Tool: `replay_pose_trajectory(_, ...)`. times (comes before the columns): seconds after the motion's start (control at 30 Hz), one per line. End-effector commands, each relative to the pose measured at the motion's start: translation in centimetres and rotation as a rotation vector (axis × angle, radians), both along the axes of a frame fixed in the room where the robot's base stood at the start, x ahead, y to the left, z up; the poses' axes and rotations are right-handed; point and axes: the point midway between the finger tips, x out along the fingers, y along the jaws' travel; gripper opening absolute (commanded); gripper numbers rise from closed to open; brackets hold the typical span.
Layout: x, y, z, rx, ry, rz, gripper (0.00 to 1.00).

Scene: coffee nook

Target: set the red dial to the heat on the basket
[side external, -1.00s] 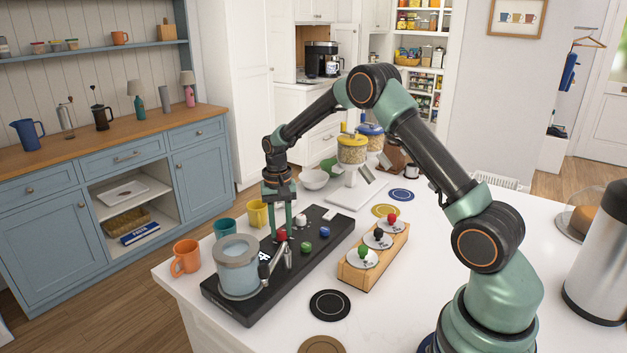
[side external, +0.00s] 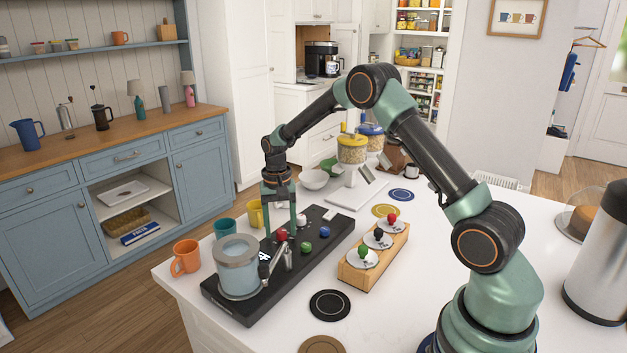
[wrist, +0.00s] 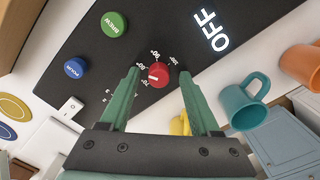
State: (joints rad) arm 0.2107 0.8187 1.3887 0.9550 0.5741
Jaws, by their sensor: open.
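The red dial (wrist: 158,75) sits on the black machine base, ringed by small white numbers that are hard to read. Its white mark points to the left in the wrist view. My gripper (wrist: 159,73) is open, with one finger on each side of the dial and a gap on both sides. In the side view the dial (side external: 281,235) shows below my gripper (side external: 280,228). A display reading OFF (wrist: 209,31) is beside the dial. A wicker basket (side external: 127,224) lies on the blue cabinet's open shelf; I can make out no heat marking on it.
On the base are a green knob (wrist: 114,25), a blue knob (wrist: 76,67), a white switch (wrist: 71,107) and a grey kettle-like vessel (side external: 238,270). Orange (side external: 186,257), teal (side external: 225,228) and yellow mugs stand close behind. A wooden stand (side external: 372,262) holds three colored-knob pieces.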

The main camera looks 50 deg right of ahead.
Motion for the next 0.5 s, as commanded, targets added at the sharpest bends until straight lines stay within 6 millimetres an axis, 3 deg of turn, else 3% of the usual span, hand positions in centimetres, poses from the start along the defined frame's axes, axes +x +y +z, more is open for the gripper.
replay_pose_trajectory(0.17,0.1,-0.1,1.9,-0.001,-0.005,-0.001,0.63)
replay_pose_trajectory(0.5,0.3,0.0,8.7,-0.001,-0.006,0.000,0.63)
